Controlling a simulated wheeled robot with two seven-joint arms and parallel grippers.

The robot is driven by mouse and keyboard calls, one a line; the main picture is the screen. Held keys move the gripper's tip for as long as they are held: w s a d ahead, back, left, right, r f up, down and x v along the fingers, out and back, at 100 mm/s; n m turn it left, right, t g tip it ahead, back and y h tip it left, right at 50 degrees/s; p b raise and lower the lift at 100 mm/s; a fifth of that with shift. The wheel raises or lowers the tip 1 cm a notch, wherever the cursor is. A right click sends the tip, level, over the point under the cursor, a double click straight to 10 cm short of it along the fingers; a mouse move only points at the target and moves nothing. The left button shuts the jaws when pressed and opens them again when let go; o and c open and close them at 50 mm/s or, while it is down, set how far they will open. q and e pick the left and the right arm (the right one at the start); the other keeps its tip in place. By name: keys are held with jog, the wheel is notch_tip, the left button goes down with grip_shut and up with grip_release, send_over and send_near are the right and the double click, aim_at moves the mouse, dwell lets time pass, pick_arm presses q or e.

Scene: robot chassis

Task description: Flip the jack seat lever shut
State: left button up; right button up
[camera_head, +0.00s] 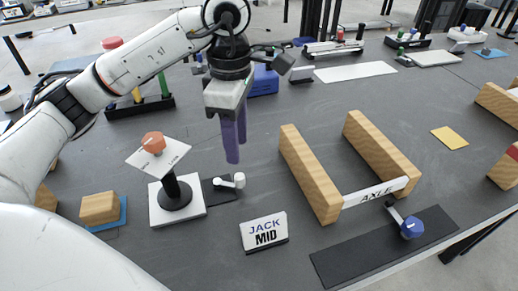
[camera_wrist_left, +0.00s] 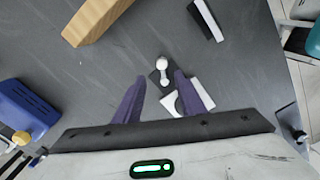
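The jack seat lever, a short white lever with a rounded knob (camera_head: 238,180), lies on a small dark plate (camera_head: 212,190) at the right side of the jack. The jack has a white square base (camera_head: 164,211), a black post and a tilted white plate with an orange knob (camera_head: 153,142). My left gripper (camera_head: 231,160) points down above and slightly behind the lever, with purple fingers. In the left wrist view the fingers (camera_wrist_left: 160,78) are apart with nothing between them, and the lever (camera_wrist_left: 163,68) shows just beyond the tips. My right gripper is not in view.
A "JACK MID" sign (camera_head: 264,232) stands in front of the lever. Wooden rails (camera_head: 309,175) with an "AXLE" label are to the right, near a blue-knobbed lever (camera_head: 412,228) on a dark plate. A wooden block (camera_head: 99,208) sits left of the jack. A blue box (camera_head: 263,82) is behind.

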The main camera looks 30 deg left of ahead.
aim_at(239, 173)
pick_arm(q)
jog(key=f, duration=0.3)
jog(key=shift+s+f, duration=0.4)
notch_tip(239, 173, down, 5)
jog(key=shift+f+b, duration=0.1)
jog(key=shift+b, duration=0.2)
jog(key=shift+f, duration=0.3)
jog(key=shift+w+f, duration=0.15)
jog(key=shift+f, duration=0.1)
grip_shut()
jog(key=shift+w+a+n+b, duration=0.15)
jog(key=shift+w+n+b, duration=0.25)
jog(key=shift+n, duration=0.7)
grip_release()
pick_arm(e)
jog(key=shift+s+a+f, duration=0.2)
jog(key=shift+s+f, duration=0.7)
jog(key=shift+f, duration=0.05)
